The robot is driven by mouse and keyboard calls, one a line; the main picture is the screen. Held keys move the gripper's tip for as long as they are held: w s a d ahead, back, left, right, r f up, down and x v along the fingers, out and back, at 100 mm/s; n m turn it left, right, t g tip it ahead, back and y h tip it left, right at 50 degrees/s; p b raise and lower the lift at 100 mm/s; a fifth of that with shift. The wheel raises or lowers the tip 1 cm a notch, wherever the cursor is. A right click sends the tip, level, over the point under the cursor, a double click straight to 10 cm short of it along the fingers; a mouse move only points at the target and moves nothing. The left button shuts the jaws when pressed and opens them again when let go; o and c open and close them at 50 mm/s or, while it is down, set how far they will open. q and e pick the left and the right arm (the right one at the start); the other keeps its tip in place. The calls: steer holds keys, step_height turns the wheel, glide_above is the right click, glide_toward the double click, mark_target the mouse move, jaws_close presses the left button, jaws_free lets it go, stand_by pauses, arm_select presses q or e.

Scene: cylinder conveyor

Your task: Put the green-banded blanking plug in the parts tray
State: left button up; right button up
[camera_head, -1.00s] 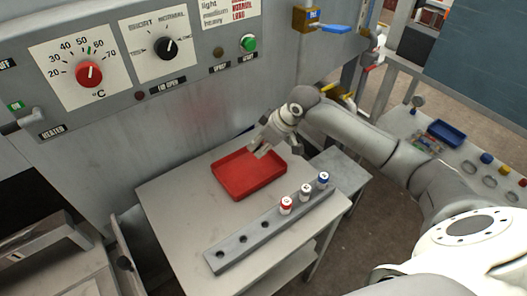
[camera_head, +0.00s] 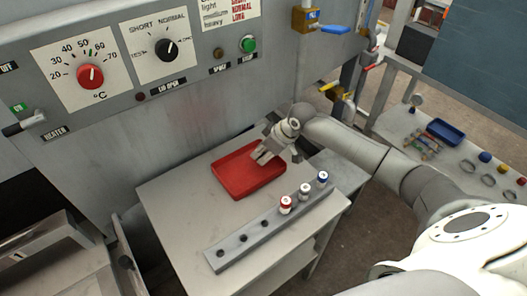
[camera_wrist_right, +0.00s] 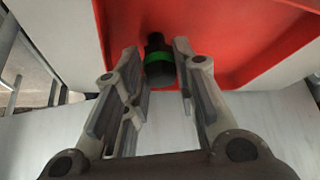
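The blanking plug (camera_wrist_right: 158,68) is dark with a green band and sits between the fingertips of my right gripper (camera_wrist_right: 162,75) in the right wrist view. The fingers are close along both its sides and appear shut on it. In the head view my right gripper (camera_head: 264,155) points down over the red parts tray (camera_head: 232,185), and the plug is hidden there. The tray also shows behind the plug in the right wrist view (camera_wrist_right: 235,45). I cannot tell whether the plug touches the tray floor. My left gripper is not in view.
A grey rack (camera_head: 232,256) in front of the tray holds a red plug (camera_head: 286,204), a white plug (camera_head: 305,191) and a blue plug (camera_head: 322,178), with empty holes at its left. The control panel (camera_head: 120,120) rises behind the table. A blue tray (camera_head: 446,131) stands far right.

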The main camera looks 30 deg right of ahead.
steer(key=o, duration=0.4)
steer(key=shift+s+d+r, duration=0.1)
steer(key=shift+r, duration=0.3)
steer(key=v, duration=1.1)
steer(key=shift+r+b, duration=0.2)
steer(key=shift+b, duration=0.1)
steer(key=shift+d, duration=0.1)
